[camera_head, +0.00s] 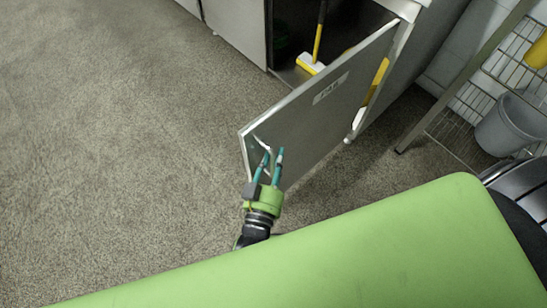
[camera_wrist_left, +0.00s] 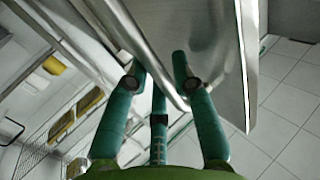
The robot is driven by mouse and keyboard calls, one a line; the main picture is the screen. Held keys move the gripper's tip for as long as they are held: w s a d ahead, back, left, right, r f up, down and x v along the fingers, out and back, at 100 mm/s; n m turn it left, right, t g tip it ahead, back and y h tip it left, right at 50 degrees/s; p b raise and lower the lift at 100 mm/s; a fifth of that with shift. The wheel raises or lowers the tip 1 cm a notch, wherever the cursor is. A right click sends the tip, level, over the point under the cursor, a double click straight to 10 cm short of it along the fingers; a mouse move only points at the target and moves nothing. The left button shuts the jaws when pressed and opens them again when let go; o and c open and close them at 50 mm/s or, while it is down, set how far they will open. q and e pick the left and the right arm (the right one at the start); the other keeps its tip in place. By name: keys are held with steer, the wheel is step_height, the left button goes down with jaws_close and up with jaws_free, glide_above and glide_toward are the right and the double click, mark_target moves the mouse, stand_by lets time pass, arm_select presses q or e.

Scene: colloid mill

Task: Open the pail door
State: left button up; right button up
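The pail door (camera_head: 322,105) is a grey panel with a small label, and it stands swung wide open from its cabinet in the head view. Its curved metal handle (camera_head: 264,144) is near the free edge. My left gripper (camera_head: 273,155) is at this handle. In the left wrist view, the handle bar (camera_wrist_left: 128,35) runs diagonally between the teal fingers (camera_wrist_left: 160,70). The fingers are spread, with a gap beside the bar on the right; exact contact is unclear. My right gripper is not in view.
The open cabinet holds a yellow-handled broom (camera_head: 311,64). A wire rack (camera_head: 452,130) with a grey bucket (camera_head: 508,126) stands at the right. Speckled floor (camera_head: 110,130) at the left is clear. My green body fills the lower front.

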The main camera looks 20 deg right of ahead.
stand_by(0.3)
arm_select(q)
steer(key=shift+s+a+f, duration=0.1)
steer(key=v, duration=1.1)
steer(key=shift+s+a, duration=0.1)
steer(key=shift+s, duration=0.25)
